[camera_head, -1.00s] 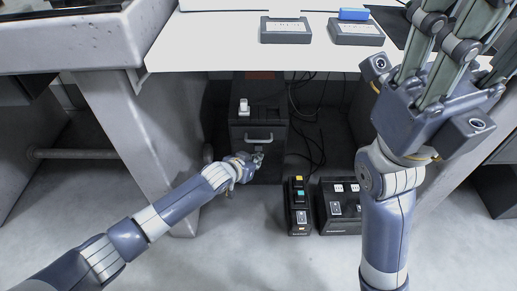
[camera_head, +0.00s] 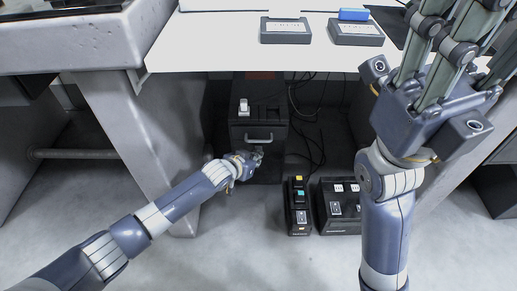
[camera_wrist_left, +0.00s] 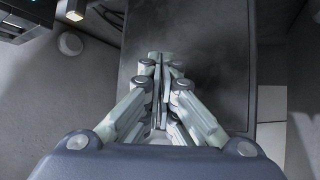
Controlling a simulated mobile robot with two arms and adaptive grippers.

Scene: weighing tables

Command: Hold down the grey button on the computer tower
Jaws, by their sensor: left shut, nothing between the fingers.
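The computer tower (camera_head: 241,133) is a dark box with a grey handle on its front, standing under the white table. My left gripper (camera_head: 258,154) is at the tower's lower front, below the handle. In the left wrist view (camera_wrist_left: 160,62) its fingers are shut together, with nothing between them, pointing at a dark panel (camera_wrist_left: 215,45). I cannot make out a grey button; the fingers may hide it. Whether the tips touch the panel I cannot tell. My right gripper, at the upper right, has its finger links spread apart; its fingertips are out of frame.
A white switch (camera_head: 243,105) is on top of the tower. Black boxes with switches, one narrow (camera_head: 298,216) and one wider (camera_head: 338,222), stand on the floor to the right. Cables (camera_head: 316,140) hang behind them. A grey table leg (camera_head: 135,140) stands left of the tower.

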